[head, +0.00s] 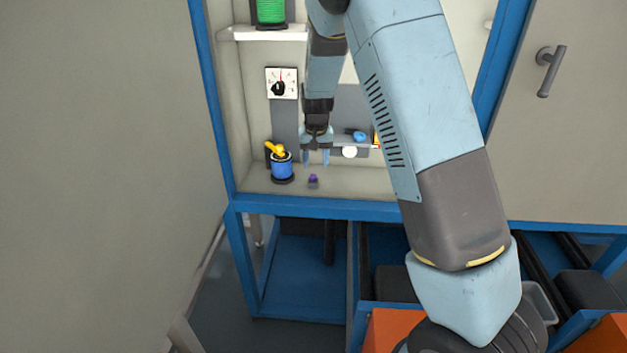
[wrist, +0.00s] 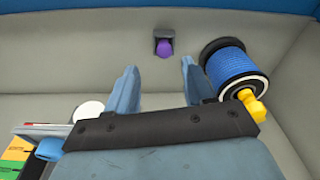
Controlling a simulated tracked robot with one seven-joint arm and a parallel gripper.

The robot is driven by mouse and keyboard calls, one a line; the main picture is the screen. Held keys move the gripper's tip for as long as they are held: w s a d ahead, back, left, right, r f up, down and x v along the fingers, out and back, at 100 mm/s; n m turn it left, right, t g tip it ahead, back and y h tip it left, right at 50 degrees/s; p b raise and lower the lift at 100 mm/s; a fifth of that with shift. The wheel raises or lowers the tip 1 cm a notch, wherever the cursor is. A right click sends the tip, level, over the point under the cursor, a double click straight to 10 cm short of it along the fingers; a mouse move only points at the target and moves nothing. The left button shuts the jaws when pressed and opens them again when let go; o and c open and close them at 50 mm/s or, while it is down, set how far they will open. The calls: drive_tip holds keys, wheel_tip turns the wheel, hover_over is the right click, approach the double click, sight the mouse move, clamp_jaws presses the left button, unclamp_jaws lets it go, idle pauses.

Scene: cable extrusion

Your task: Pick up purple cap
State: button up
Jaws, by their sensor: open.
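The purple cap (head: 313,178) is small and sits on the floor of the machine's bay, near its front edge, on or against a small grey holder. In the wrist view the purple cap (wrist: 164,49) shows ahead of the fingertips, between their lines, with the grey holder (wrist: 163,33) around its far side. My gripper (head: 316,158) hangs above the bay floor with its two light blue fingers apart and empty. In the wrist view my gripper (wrist: 159,68) is open, and the cap lies beyond its tips, not between them.
A blue spool (head: 282,167) with a yellow part (head: 275,148) stands just left of the cap. A ledge (head: 350,146) with a blue item (head: 358,136) and a white round part (head: 349,152) is at the right. The blue frame edge (head: 320,208) bounds the bay in front.

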sight(313, 175)
drive_tip(key=shift+w+a+f, duration=0.1)
drive_tip(key=shift+f, duration=0.85)
drive_tip(key=shift+w+a+f, duration=0.15)
drive_tip(key=shift+f, duration=0.75)
drive_tip(key=shift+w+a+f, duration=0.1)
drive_tip(key=shift+f, duration=0.85)
clamp_jaws()
